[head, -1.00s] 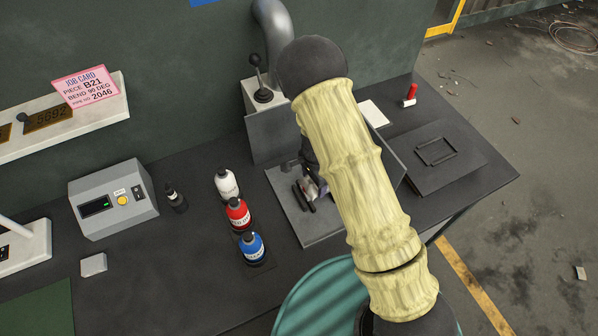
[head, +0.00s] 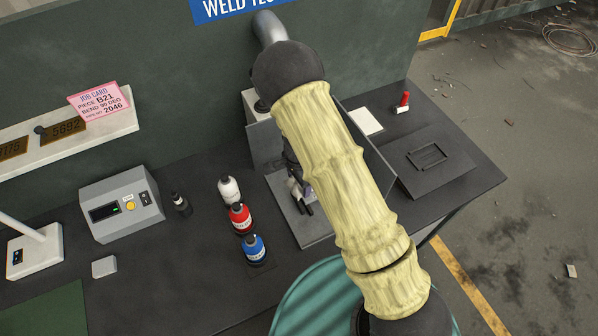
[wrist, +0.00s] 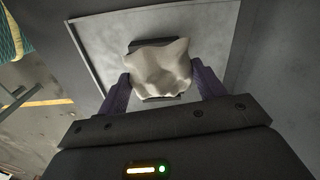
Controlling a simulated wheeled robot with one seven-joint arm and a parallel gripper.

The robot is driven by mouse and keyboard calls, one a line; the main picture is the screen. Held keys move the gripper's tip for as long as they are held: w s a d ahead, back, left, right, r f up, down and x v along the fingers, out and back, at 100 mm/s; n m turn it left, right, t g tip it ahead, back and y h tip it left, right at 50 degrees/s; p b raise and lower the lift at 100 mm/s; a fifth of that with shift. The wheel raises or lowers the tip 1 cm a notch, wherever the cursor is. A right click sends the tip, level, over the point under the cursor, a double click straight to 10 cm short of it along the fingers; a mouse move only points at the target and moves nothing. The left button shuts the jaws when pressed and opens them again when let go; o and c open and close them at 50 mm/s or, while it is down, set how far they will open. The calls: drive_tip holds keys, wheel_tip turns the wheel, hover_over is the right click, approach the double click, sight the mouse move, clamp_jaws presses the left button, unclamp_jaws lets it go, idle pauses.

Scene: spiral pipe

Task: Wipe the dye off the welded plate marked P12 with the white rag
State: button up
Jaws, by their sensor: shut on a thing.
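My gripper (wrist: 160,82) is shut on the off-white rag (wrist: 158,66), which is bunched between its two dark fingers in the wrist view. The rag is over a dark flat piece (wrist: 160,98) whose edges show above and below it. I see no P12 mark on that piece and cannot tell whether the rag touches it. Any dye there is hidden or not visible. A grey tray (wrist: 95,50) with a raised rim lies around and beneath. In the head view my yellow-sleeved arm hides most of my gripper and the tray (head: 318,232).
White (head: 229,190), red (head: 239,218) and blue (head: 254,249) bottles stand left of the tray. A grey control box (head: 120,205) is farther left. A dark panel (head: 265,148) stands behind the tray. A dark flat case (head: 450,175) lies right.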

wheel_tip(320, 180, up, 2)
drive_tip(key=shift+s+d+r+p, duration=0.1)
drive_tip(key=shift+s+p, duration=0.05)
drive_tip(key=shift+p, duration=0.4)
drive_tip(key=shift+d+r, duration=0.15)
